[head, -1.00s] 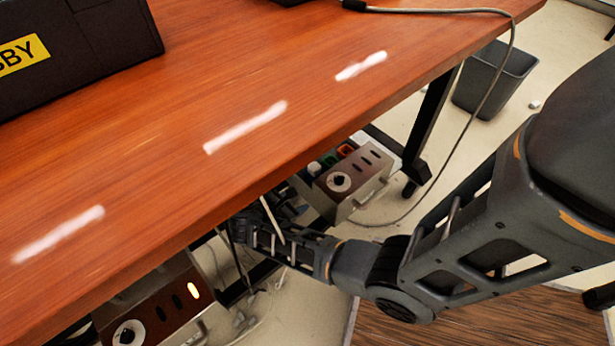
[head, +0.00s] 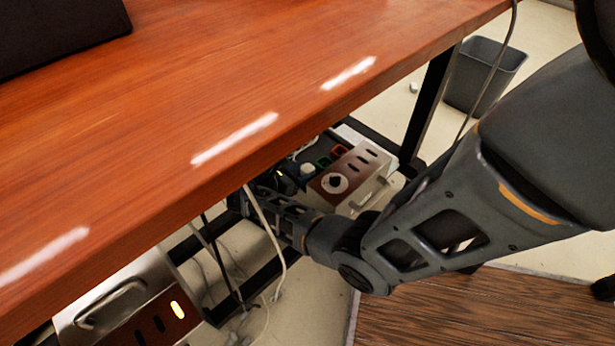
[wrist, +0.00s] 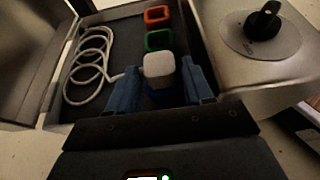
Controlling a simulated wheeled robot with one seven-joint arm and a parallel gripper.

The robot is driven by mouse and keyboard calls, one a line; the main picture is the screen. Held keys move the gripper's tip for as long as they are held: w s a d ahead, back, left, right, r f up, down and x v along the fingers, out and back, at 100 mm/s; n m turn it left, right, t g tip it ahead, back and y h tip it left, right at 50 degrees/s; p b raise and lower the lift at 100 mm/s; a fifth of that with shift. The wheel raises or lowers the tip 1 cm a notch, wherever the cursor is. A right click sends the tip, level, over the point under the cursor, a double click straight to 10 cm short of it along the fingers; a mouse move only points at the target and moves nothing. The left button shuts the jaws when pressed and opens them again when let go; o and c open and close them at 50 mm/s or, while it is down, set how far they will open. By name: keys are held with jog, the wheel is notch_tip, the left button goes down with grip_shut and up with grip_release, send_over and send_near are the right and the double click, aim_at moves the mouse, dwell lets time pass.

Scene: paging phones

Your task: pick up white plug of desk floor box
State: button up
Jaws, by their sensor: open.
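The white plug (wrist: 158,70) shows in the wrist view as a rounded white block between my gripper's two blue fingers (wrist: 161,87). My gripper is open, with a finger on each side of the plug; I cannot tell whether either touches it. The desk floor box (wrist: 96,32) has a dark interior, where the plug sits in line with a green socket (wrist: 159,40) and a red-orange socket (wrist: 157,15). The plug also shows small in the head view (head: 307,170), under the desk. My fingertips are hidden there.
A coiled white cable (wrist: 88,62) lies left of the plug. A metal panel with a black knob (wrist: 263,20) is close on the right. The desk top (head: 220,110) overhangs my arm. Cables (head: 266,225) hang near it. A grey bin (head: 483,75) stands at the back right.

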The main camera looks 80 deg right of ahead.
jog(key=shift+s+d+f, duration=0.1)
jog(key=shift+s+d, duration=0.05)
jog(key=shift+c, duration=0.4)
jog(key=c, duration=0.7)
jog(key=shift+c, duration=0.2)
